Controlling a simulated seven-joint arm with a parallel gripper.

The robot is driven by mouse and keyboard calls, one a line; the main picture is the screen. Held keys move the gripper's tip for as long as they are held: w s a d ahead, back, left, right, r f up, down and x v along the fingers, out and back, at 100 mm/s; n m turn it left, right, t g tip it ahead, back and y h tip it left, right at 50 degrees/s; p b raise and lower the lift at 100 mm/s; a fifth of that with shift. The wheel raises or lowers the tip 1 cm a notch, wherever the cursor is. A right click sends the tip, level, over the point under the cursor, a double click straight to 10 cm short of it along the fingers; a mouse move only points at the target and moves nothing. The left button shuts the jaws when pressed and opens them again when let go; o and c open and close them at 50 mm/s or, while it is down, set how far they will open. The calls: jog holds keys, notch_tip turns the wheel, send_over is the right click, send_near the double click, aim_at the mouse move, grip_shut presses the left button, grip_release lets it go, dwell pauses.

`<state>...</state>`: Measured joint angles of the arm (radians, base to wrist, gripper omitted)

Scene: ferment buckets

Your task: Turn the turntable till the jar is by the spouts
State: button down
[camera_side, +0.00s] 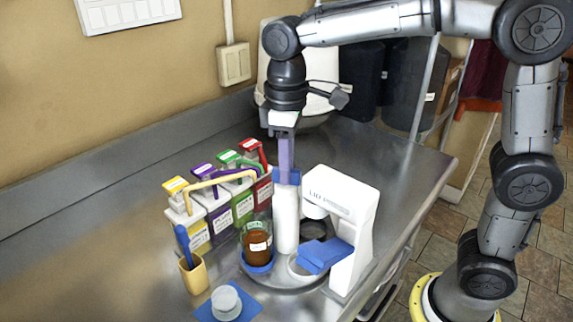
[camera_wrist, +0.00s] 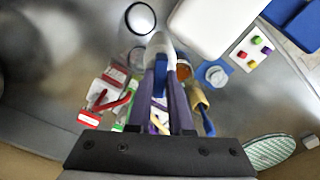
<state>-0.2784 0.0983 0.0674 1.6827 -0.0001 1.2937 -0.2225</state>
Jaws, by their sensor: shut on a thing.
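The grey turntable (camera_side: 285,284) lies low on the steel counter, partly hidden by what stands on it. A white post (camera_side: 286,226) with a blue top rises from it. My gripper (camera_side: 287,180) points down with its purple fingers shut on the blue top (camera_wrist: 160,76). The glass jar (camera_side: 257,246) with brown contents stands upright in a blue ring, left of the post; it also shows in the wrist view (camera_wrist: 184,70). Several white dispensers with coloured labels (camera_side: 221,217) stand behind and left of the jar. Their spouts are hard to make out.
A white lab device (camera_side: 354,225) with a blue part stands close right of the post. A beige cup (camera_side: 194,275) holding a blue tool and a white lid on a blue mat (camera_side: 247,307) are at the front left. Bare counter (camera_side: 395,165) lies at the right back.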

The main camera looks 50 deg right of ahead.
jog(key=shift+m, duration=5.6)
jog(key=shift+r+m, duration=0.1)
jog(key=shift+m, duration=1.7)
jog(key=c, duration=0.8)
grip_release()
notch_tip(320, 180, up, 14)
jog(key=shift+f, duration=0.15)
